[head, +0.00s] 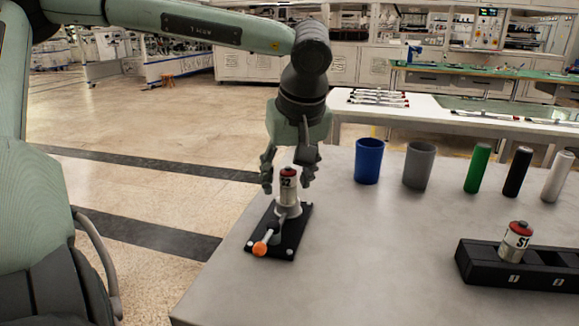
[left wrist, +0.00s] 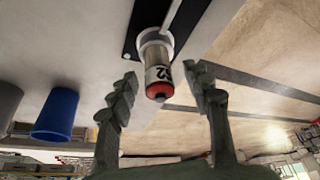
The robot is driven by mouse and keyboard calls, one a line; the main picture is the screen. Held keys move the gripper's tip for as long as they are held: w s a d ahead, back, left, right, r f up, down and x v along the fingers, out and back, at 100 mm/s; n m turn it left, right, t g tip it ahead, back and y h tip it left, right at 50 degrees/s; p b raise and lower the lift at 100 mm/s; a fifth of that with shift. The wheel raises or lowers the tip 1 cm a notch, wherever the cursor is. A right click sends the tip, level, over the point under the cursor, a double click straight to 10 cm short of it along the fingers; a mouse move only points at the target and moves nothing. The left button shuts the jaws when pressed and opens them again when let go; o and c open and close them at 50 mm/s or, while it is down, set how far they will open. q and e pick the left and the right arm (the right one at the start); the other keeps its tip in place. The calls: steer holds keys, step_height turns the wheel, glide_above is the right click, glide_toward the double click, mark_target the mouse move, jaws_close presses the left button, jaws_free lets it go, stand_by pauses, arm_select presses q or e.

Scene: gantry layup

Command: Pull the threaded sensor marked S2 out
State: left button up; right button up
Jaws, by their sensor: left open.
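The sensor marked S2 (head: 288,186), white with a red top, stands upright in a fixture on a black base plate (head: 290,238). A lever with an orange knob (head: 260,248) sticks out from the fixture toward the front left. My left gripper (head: 288,178) is open, pointing down, with its fingers on either side of the sensor's upper part. In the left wrist view the sensor (left wrist: 157,78) shows between the spread fingers (left wrist: 160,92), with gaps on both sides. Its lower end is hidden in the fixture. My right gripper is not in view.
A sensor marked S1 (head: 516,241) stands in a black rack (head: 475,265) at the right. A blue cup (head: 368,161), a grey cup (head: 418,166) and green (head: 477,168), black (head: 517,172) and white (head: 557,177) cylinders stand along the table's back. The table (head: 370,260) between fixture and rack is clear.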

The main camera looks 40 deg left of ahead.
arm_select(q)
jaws_close()
stand_by(0.7)
